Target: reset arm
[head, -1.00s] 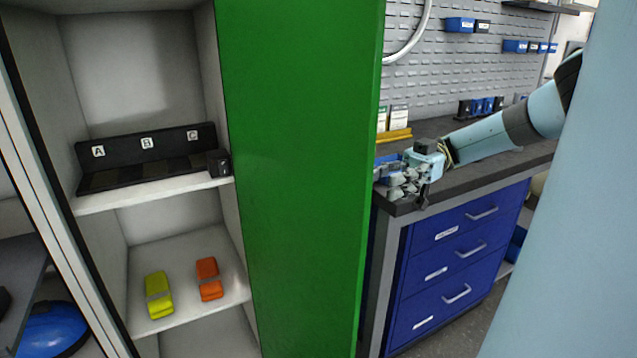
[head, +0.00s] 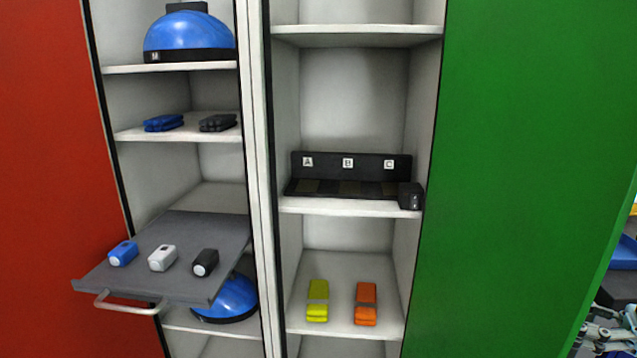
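I see nothing held in the visible part. My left gripper is out of view.
An open cabinet stands ahead between a red door (head: 60,180) and a green door (head: 520,150). A grey pull-out tray (head: 190,285) with three small devices juts out at left. A black A-B-C rack (head: 375,163) and yellow (head: 317,300) and orange (head: 365,303) packs sit on shelves.

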